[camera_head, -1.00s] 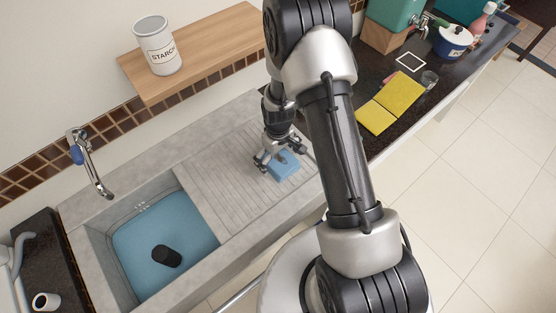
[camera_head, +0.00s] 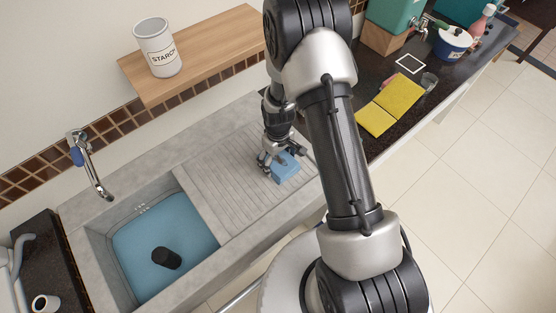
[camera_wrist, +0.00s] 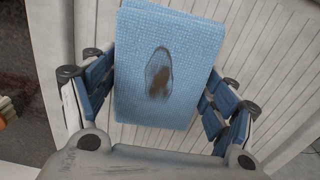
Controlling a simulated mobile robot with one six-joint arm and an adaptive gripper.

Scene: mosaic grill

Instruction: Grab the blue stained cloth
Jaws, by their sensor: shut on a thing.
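The blue cloth (camera_head: 286,168) is a folded block on the ribbed drainboard of the sink. In the wrist view the cloth (camera_wrist: 165,70) fills the upper middle, with a dark brown oval stain on its top face. My gripper (camera_head: 275,165) is down at the cloth, with its fingers on either side of it. In the wrist view my gripper (camera_wrist: 160,97) has blue-padded fingers at the left and right edges of the cloth, shut on it. The fingertips are partly hidden by the cloth. I cannot tell whether the cloth is clear of the drainboard.
The grey ribbed drainboard (camera_head: 215,172) adjoins a sink basin of blue water (camera_head: 150,225) with a dark cylinder (camera_head: 166,257) in it. A faucet (camera_head: 88,160) rises behind. A starch can (camera_head: 158,47) stands on a wooden shelf. Yellow cloths (camera_head: 390,105) lie on the dark counter.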

